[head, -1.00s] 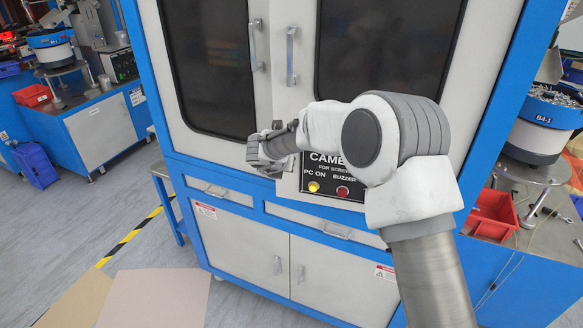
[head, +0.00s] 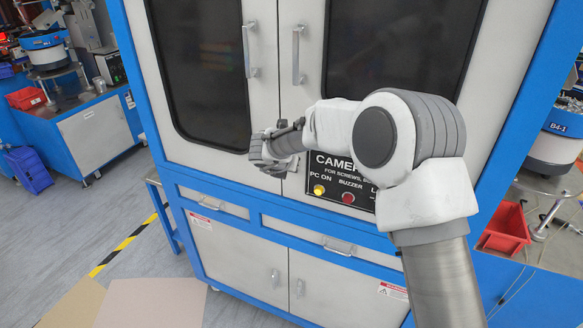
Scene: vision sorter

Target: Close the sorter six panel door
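The sorter (head: 385,243) is a large blue and light grey cabinet filling the middle of the head view. Its upper left door (head: 265,100) and upper right door (head: 302,30) have dark windows and upright metal handles near the centre seam. The upper doors look shut or nearly so; I cannot tell if a small gap remains. Below are a left lower door (head: 238,262) and a right lower door (head: 345,290), both appearing shut. My gripper (head: 258,152) points left in front of the upper doors, below the handles. Its fingers are too small and turned to read. My arm hides part of the right door.
A black control panel (head: 332,186) with yellow and red buttons is just right of my gripper. Blue workbenches flank the sorter, with a red bin (head: 504,229) at right. A blue crate (head: 28,168) stands on the floor at left. Grey floor is open at left.

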